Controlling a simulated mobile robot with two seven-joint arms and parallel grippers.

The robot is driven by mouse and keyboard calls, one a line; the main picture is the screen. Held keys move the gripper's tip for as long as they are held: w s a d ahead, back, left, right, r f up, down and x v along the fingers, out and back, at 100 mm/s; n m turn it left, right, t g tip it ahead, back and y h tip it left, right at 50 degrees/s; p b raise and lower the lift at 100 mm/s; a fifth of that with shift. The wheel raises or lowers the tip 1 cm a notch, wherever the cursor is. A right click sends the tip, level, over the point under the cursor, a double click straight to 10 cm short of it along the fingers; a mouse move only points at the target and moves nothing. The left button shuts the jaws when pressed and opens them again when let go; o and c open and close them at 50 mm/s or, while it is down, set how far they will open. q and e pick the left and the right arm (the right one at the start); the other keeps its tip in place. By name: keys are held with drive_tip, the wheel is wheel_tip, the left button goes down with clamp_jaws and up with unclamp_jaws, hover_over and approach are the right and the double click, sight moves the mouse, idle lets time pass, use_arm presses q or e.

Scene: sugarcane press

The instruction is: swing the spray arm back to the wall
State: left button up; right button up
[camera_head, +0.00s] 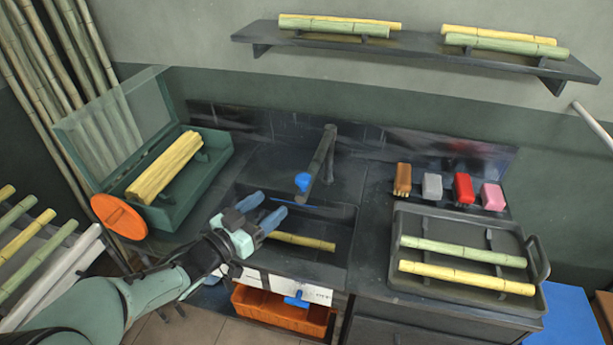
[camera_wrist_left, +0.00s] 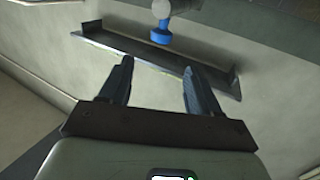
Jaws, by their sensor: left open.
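The spray arm (camera_head: 321,158) is a dark bar that reaches out from near the back wall over the sink. A blue nozzle (camera_head: 303,182) sits at its near end. My left gripper (camera_head: 263,208) is open with nothing between its blue-grey fingers, over the left part of the sink. It is to the left of and nearer than the nozzle, apart from it. In the left wrist view the nozzle (camera_wrist_left: 161,34) shows beyond the two open fingers (camera_wrist_left: 158,82), under a grey rounded end (camera_wrist_left: 175,5). My right gripper is in neither view.
A yellow cane lies in the sink (camera_head: 345,240). The green press box (camera_head: 185,205) with its clear lid raised stands left. A tray (camera_head: 455,310) with canes and several brushes and blocks are right. The wall shelf (camera_head: 400,45) hangs above; the back wall between is clear.

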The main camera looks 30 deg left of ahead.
sight(298, 182)
use_arm(q)
drive_tip(key=w, duration=0.4)
drive_tip(key=w+d, duration=0.1)
drive_tip(key=w, duration=0.3)
drive_tip(key=w+d+p, duration=0.1)
drive_tip(key=w, duration=0.3)
drive_tip(key=shift+w+d, duration=0.15)
drive_tip(key=shift+w, duration=0.25)
clamp_jaws()
